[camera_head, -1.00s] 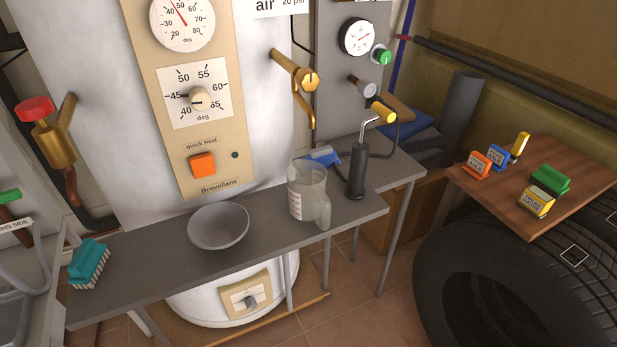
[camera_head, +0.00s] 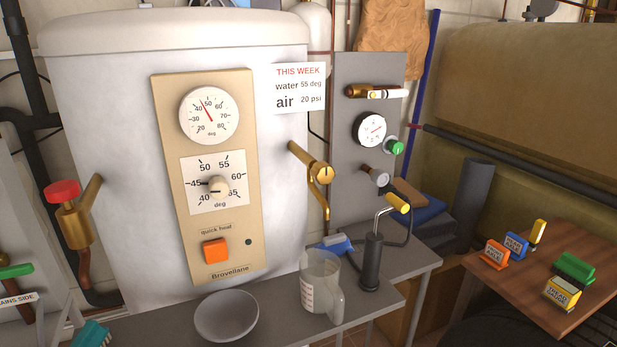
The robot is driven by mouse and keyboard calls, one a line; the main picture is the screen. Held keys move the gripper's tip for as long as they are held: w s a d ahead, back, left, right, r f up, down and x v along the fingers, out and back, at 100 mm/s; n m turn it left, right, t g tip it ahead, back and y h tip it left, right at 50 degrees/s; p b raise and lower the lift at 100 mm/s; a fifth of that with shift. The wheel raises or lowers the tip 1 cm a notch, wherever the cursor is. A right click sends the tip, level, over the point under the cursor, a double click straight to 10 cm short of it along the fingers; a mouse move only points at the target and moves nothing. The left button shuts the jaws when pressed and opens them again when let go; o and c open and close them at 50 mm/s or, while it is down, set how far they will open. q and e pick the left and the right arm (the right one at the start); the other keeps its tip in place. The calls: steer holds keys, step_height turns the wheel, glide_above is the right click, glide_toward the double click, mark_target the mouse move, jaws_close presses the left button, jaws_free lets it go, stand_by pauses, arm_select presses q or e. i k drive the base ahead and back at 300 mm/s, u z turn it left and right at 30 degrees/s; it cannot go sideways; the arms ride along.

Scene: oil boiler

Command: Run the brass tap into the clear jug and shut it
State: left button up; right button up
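The brass tap (camera_head: 321,173) sticks out from the right side of the white boiler, with a curved spout pointing down. The clear jug (camera_head: 318,287) stands upright on the grey bench, below the spout, with its handle toward the front right. Red marks show on its side. I see no stream from the spout, and I cannot tell how full the jug is. Neither of my grippers shows in the head view.
A grey bowl (camera_head: 227,316) sits left of the jug, and a black hand pump (camera_head: 372,262) with a yellow handle stands close on its right. A blue object (camera_head: 335,244) lies behind the jug. A wooden board (camera_head: 545,285) with small coloured blocks is at right.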

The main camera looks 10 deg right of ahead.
mark_target(321, 172)
steer(key=z, duration=1.65)
steer(key=k, duration=0.8)
steer(key=u, duration=1.45)
steer(key=i, duration=0.5)
